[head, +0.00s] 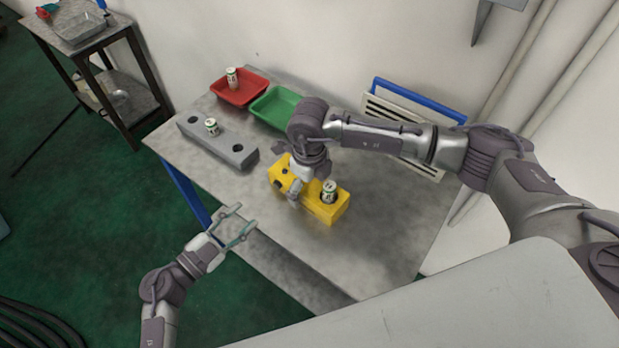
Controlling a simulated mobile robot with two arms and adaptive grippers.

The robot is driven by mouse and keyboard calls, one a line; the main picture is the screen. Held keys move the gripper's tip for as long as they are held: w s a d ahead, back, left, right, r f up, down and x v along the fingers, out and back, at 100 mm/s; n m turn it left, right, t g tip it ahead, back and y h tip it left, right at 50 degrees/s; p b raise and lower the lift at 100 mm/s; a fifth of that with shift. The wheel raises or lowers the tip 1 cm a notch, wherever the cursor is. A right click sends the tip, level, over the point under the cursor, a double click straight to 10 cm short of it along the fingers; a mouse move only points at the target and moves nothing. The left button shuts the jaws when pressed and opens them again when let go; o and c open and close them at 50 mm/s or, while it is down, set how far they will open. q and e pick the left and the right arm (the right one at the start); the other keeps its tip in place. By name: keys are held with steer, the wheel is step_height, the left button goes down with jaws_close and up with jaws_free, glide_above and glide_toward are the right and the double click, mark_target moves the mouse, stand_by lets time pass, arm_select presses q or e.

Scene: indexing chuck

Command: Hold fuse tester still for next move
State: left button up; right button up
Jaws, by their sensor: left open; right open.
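A yellow block (325,212) with dark round sockets, which I take as the fuse tester, lies on the grey table. A white and green cylinder (329,191) stands upright in its right end. My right gripper (294,196) points down at the yellow block's left-middle part. Its fingers are partly hidden by my wrist, and I cannot tell whether they touch the block. My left gripper (238,226) is open and empty at the table's front left edge, apart from the block.
A grey block (236,155) with holes holds another white and green cylinder (212,127). A red tray (239,93) with a similar cylinder (232,77) and a green tray (272,108) stand behind. A blue-framed rack (395,108) stands at the back. The table's front right is clear.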

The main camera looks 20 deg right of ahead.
steer(key=c, duration=1.4)
arm_select(q)
jaws_close()
stand_by(0.4)
stand_by(1.1)
